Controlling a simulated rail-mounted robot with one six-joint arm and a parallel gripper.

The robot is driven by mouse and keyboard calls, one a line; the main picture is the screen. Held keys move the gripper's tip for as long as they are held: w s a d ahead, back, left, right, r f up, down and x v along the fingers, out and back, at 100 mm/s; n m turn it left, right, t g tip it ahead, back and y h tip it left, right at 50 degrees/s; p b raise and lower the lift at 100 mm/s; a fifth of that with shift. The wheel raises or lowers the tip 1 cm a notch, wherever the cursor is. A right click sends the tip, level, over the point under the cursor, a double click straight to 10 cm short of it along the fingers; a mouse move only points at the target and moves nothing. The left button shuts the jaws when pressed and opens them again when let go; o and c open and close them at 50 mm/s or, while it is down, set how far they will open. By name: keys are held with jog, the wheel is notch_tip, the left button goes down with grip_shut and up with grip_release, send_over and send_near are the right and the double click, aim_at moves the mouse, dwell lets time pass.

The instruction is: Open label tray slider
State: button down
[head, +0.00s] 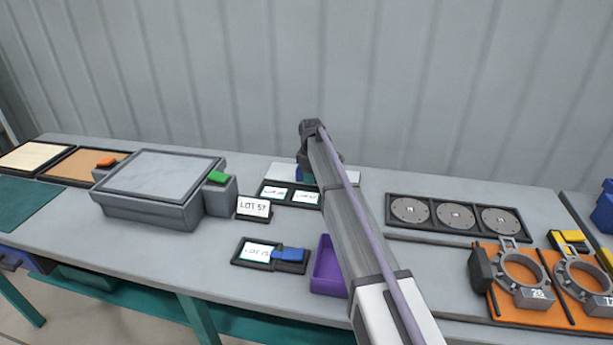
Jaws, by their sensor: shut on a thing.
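The label tray (262,197) is a dark frame at the back middle of the bench, with white lot labels in it. A pale flat slider panel (284,173) lies along its back edge, with a bit of blue handle (302,173) showing. My gripper (307,177) is down at this handle and shut on it, as far as I can tell. My wrist and arm hide the fingers and the right part of tray and panel.
A LOT 57 card (254,207) stands left of the tray. In front are a small tray with a blue block (288,254) and a purple bin (328,270). A grey box (150,205) stands left; disc holders (455,231) and orange ring fixtures (545,318) are right.

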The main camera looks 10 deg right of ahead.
jog(key=c, duration=0.6)
grip_release()
notch_tip(320, 180, up, 11)
jog(key=p, duration=1.1)
jog(key=shift+r, duration=0.1)
jog(key=shift+f, duration=0.2)
